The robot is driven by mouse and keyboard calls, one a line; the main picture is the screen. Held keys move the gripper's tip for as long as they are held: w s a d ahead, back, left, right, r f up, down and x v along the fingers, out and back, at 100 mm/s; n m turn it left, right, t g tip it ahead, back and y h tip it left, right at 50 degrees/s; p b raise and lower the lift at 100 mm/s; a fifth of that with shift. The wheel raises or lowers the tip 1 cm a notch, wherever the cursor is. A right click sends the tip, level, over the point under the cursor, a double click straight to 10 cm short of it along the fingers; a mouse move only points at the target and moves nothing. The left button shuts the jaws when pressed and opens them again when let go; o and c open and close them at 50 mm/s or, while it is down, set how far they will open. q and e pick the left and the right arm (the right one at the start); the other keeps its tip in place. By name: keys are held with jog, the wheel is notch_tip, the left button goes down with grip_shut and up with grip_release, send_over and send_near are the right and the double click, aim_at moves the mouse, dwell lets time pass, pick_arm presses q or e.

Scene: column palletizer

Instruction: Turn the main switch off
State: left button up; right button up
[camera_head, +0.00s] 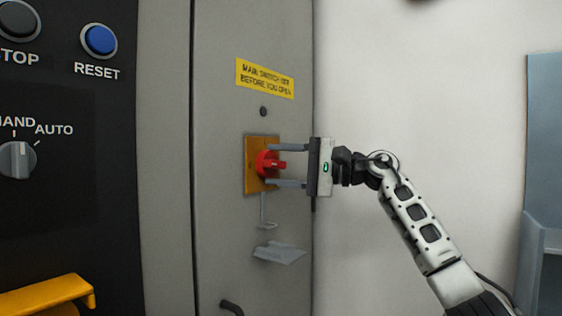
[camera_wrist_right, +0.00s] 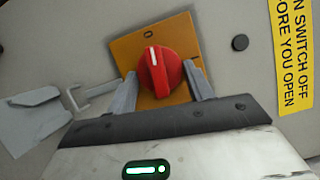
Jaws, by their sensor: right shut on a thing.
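The main switch (camera_head: 268,164) is a red rotary knob on an orange-yellow plate (camera_head: 249,182), on the grey cabinet door. My right gripper (camera_head: 287,165) comes in from the right, one finger above and one below the knob. In the right wrist view its fingers (camera_wrist_right: 162,92) are shut on the red knob (camera_wrist_right: 160,75), one on each side. There the knob's white mark points toward the 0 on the plate (camera_wrist_right: 125,45). The fingers hide part of the plate. My left gripper is not in view.
A yellow warning label (camera_head: 265,78) is above the switch. A small grey hook (camera_head: 267,225) and a grey tab (camera_head: 280,253) are below it. A dark panel at left has a blue RESET button (camera_head: 99,40) and a HAND/AUTO selector (camera_head: 17,160). A yellow bar (camera_head: 45,297) juts out lower left.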

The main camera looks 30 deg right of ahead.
jog(key=shift+r+n, duration=0.1)
jog(key=shift+n, duration=0.5)
jog(key=o, duration=1)
jog(key=shift+c, duration=0.2)
pick_arm(q)
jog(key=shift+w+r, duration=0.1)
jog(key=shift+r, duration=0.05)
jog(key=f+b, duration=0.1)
jog(key=b, duration=0.1)
jog(key=shift+b, duration=0.3)
pick_arm(e)
jog(key=r+v, duration=0.1)
jog(key=v, duration=1.5)
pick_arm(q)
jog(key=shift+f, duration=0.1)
pick_arm(e)
jog(key=shift+f, duration=0.1)
